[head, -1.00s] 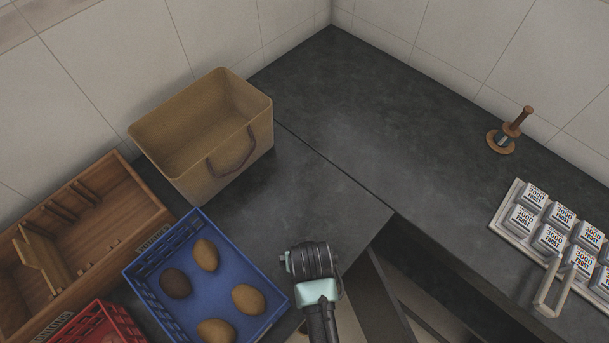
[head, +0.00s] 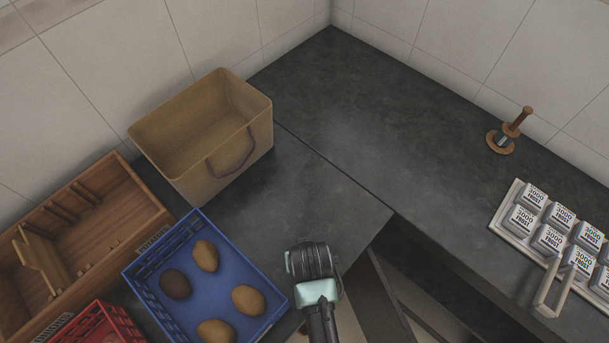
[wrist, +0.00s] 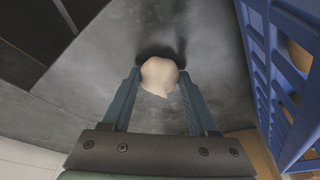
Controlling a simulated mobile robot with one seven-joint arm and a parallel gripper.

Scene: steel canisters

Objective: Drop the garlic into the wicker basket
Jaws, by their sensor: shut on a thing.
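The garlic (wrist: 158,75) is a pale, rounded bulb between the two fingers of my gripper (wrist: 160,82) in the wrist view. The fingers are shut on it, above the dark worktop. In the head view my wrist shows at the lower middle, right of the blue crate, and hides the fingers and the garlic. The wicker basket (head: 232,165) appears to be the tan, open-topped container with a dark handle. It stands against the left wall, up and left of my arm, and looks empty.
A blue crate (head: 134,272) with several brown, potato-like items stands in front of the basket. A wooden divided box (head: 130,215) and a red crate (head: 85,325) are further left. A tray of labelled canisters (head: 497,228) is at the right. The worktop between basket and arm is clear.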

